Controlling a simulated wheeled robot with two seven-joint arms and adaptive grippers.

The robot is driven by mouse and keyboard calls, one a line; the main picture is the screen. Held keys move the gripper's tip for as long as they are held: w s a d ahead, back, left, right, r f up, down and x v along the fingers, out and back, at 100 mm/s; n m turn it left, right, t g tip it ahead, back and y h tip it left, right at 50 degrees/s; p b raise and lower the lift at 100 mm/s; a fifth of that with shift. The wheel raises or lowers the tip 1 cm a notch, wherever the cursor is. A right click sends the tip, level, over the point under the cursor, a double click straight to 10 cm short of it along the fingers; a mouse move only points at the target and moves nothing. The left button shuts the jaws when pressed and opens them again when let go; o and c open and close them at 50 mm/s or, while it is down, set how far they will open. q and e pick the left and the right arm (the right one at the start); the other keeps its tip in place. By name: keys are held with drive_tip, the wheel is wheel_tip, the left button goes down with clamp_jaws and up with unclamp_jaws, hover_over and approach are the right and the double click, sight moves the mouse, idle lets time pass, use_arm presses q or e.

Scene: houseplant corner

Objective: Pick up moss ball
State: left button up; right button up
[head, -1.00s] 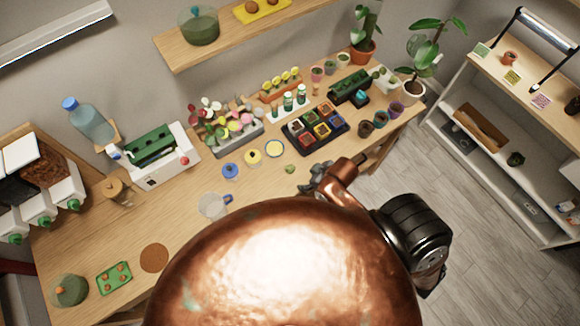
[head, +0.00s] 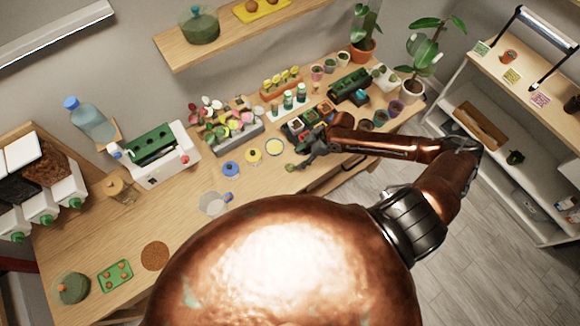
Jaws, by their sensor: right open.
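The moss ball (head: 290,168) is a small green ball on the wooden table near its front edge, right of the blue, yellow and pale round items. My right gripper (head: 299,162) is open, with its fingertips close beside the ball on its right. I cannot tell whether they touch it. My left gripper is not in view.
A black tray of coloured pots (head: 312,118) stands just behind my right gripper and is partly hidden by my arm. A yellow round dish (head: 275,147) and a clear cup (head: 212,204) are to the left.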

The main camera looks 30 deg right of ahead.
sight(292, 165)
drive_tip(key=shift+x, duration=1)
drive_tip(key=x, duration=0.1)
drive_tip(key=p+x, duration=0.2)
drive_tip(key=x, duration=0.1)
drive_tip(key=shift+s+a, duration=0.25)
drive_tip(key=shift+s, duration=0.1)
drive_tip(key=shift+w+a+f, duration=0.1)
drive_tip(key=shift+a+f, duration=0.05)
drive_tip(key=shift+f, duration=0.35)
drive_tip(key=shift+c, duration=0.7)
drive_tip(key=c, duration=0.8)
drive_tip(key=shift+r, duration=0.15)
